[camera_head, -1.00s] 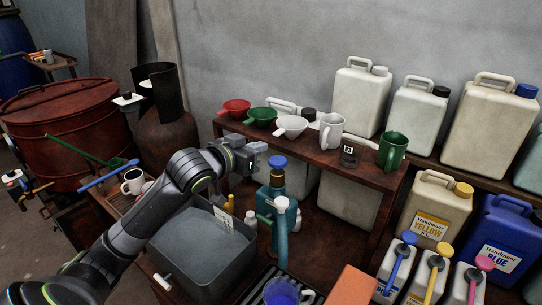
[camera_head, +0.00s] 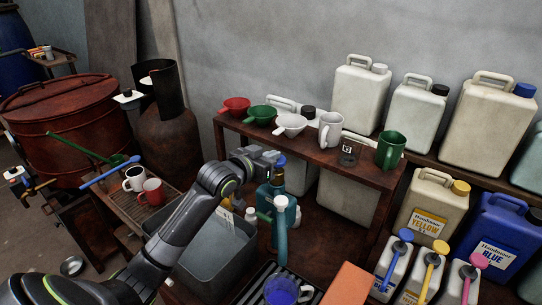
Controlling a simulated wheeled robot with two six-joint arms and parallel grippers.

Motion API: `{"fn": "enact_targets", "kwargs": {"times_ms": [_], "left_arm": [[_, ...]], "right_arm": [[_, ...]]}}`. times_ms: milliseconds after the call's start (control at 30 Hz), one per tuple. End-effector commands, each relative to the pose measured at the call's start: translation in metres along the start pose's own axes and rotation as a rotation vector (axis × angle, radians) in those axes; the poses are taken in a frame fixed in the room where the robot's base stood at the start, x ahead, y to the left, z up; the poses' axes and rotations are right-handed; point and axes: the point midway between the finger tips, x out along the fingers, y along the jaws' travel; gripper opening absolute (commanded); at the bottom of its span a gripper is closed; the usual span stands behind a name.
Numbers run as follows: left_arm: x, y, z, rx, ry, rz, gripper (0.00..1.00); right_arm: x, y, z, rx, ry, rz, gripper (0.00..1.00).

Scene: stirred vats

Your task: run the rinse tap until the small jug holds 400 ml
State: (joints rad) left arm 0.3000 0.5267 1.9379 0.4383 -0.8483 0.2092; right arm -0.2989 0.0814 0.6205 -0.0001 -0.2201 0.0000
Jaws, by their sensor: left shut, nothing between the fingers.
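The teal rinse tap (camera_head: 280,238) stands beside the grey basin, with a white-topped spout column in front and a blue knob (camera_head: 281,162) at the back. A small clear jug (camera_head: 281,291) with blue in it stands on the slatted drain below the spout. Its markings and exact level are too small to read. My left gripper (camera_head: 270,158) is shut and empty, right at the blue knob and partly covering it. I cannot tell whether it touches the knob. My right gripper is not in view.
The grey basin (camera_head: 213,250) lies under my left arm. A brown shelf (camera_head: 305,152) behind the tap bears funnels, a white jug (camera_head: 331,130) and a green mug (camera_head: 391,150). An orange block (camera_head: 348,285) is right of the jug. Labelled canisters stand at the right.

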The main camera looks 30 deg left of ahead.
Motion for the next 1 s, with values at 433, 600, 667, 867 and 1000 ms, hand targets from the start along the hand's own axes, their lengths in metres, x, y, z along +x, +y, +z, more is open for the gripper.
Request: {"fn": "enact_targets", "kwargs": {"times_ms": [433, 600, 667, 867, 1000], "left_arm": [[0.005, -0.001, 0.021, -0.001, -0.003, 0.000, 0.00], [0.005, -0.001, 0.021, -0.002, -0.005, -0.001, 0.00], [0.005, -0.001, 0.021, -0.002, -0.006, -0.001, 0.00], [0.005, -0.002, 0.022, -0.003, -0.008, -0.001, 0.00], [0.005, -0.002, 0.022, -0.003, -0.008, -0.001, 0.00]], "right_arm": [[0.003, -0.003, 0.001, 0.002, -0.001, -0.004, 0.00], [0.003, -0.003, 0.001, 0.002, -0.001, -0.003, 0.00], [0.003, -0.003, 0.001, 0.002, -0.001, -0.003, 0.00], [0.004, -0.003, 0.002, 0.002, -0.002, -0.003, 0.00], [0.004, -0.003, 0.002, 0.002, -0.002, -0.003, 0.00]]}}
